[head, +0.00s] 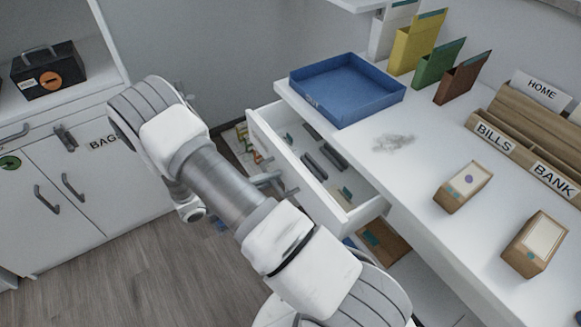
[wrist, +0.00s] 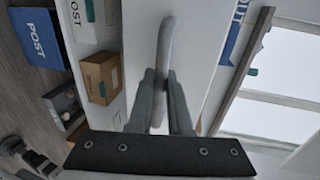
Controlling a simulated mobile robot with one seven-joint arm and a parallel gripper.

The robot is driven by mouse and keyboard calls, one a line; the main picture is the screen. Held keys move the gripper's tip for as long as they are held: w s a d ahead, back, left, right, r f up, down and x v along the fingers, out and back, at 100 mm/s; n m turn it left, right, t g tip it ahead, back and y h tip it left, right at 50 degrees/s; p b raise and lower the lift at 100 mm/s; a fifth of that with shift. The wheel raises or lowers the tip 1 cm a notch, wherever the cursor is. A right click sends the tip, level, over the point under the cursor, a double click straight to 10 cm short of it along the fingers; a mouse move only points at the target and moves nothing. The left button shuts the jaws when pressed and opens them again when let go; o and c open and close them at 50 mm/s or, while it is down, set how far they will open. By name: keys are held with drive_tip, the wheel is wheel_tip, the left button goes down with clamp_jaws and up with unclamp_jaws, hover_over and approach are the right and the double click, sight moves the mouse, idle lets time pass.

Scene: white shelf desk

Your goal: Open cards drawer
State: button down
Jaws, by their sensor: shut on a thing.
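A white drawer (head: 362,213) under the desk top stands pulled out, and its inside shows in the head view. Dark strips and a few small items lie in it. No "cards" label is readable on it. In the wrist view its white front (wrist: 198,45) faces me. My gripper (wrist: 160,78) is shut on the grey bar handle (wrist: 166,38) of this front, one finger on each side. In the head view my arm hides part of the drawer front, and the grip itself is hard to make out.
On the white desk (head: 420,205) stand a blue tray (head: 345,92), upright files, a wooden sorter marked BILLS and BANK (head: 500,138), and two small boxes. Below the drawer is a brown box (head: 384,242). A cabinet (head: 75,215) stands left; the floor between is mostly clear.

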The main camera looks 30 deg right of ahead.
drive_tip(key=f+v, duration=0.3)
drive_tip(key=v, duration=1.2)
drive_tip(key=shift+a, duration=0.4)
drive_tip(key=shift+s, duration=0.15)
drive_tip(key=c, duration=0.8)
unclamp_jaws()
drive_tip(key=shift+c, duration=0.2)
drive_tip(key=p+v, duration=0.1)
drive_tip(key=v, duration=1.6)
drive_tip(key=shift+a, duration=0.2)
drive_tip(key=shift+s, duration=0.1)
